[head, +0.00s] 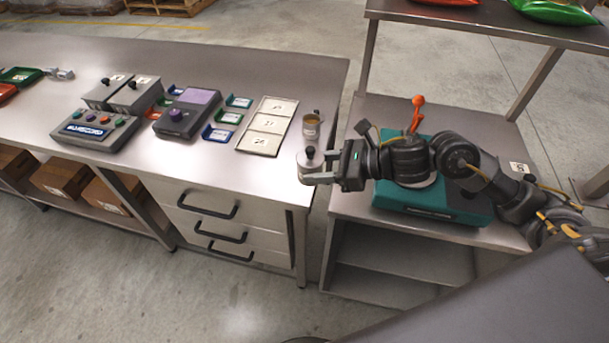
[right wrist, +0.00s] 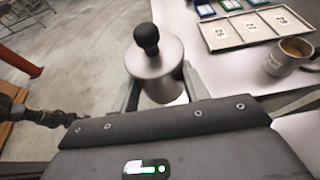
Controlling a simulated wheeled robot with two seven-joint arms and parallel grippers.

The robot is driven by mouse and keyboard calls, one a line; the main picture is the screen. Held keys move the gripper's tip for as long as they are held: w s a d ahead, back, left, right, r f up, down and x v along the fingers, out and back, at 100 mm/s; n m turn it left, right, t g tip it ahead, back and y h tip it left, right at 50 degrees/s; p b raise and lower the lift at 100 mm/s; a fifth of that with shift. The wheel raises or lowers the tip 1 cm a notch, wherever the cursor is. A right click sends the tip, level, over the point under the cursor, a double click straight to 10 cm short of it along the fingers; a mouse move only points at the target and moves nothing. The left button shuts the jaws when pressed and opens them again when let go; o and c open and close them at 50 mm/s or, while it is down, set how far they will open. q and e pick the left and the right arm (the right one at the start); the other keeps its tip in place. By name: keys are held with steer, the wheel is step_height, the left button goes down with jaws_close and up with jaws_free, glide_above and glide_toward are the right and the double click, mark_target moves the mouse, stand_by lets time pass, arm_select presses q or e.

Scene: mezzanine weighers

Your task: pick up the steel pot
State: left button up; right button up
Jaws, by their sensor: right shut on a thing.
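The steel pot (right wrist: 152,72) is a plain grey cylinder with a black knob on its lid. In the right wrist view it stands upright between the two fingers of my right gripper (right wrist: 160,92). In the head view the pot (head: 309,160) is at the right end of the long bench, partly hidden by my right gripper (head: 310,172), which is shut on it. I cannot tell whether its base touches the bench. My left gripper is not in view.
A mug (head: 311,125) with brownish contents stands close behind the pot. A tray with numbered cards (head: 266,127) lies to its left. A side table holds a teal device (head: 432,203) with an orange-red lever, beneath my right arm. Drawers (head: 222,220) sit under the bench.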

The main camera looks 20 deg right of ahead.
steer(key=s+d+r+b, duration=0.2)
steer(key=s+d+r, duration=0.1)
steer(key=s, duration=0.4)
steer(key=w+d+f, duration=0.1)
steer(key=w+f, duration=0.3)
steer(key=shift+w+d+f+m+t, duration=0.15)
steer(key=shift+d+f+m+t, duration=0.05)
steer(key=shift+f+m+t, duration=0.1)
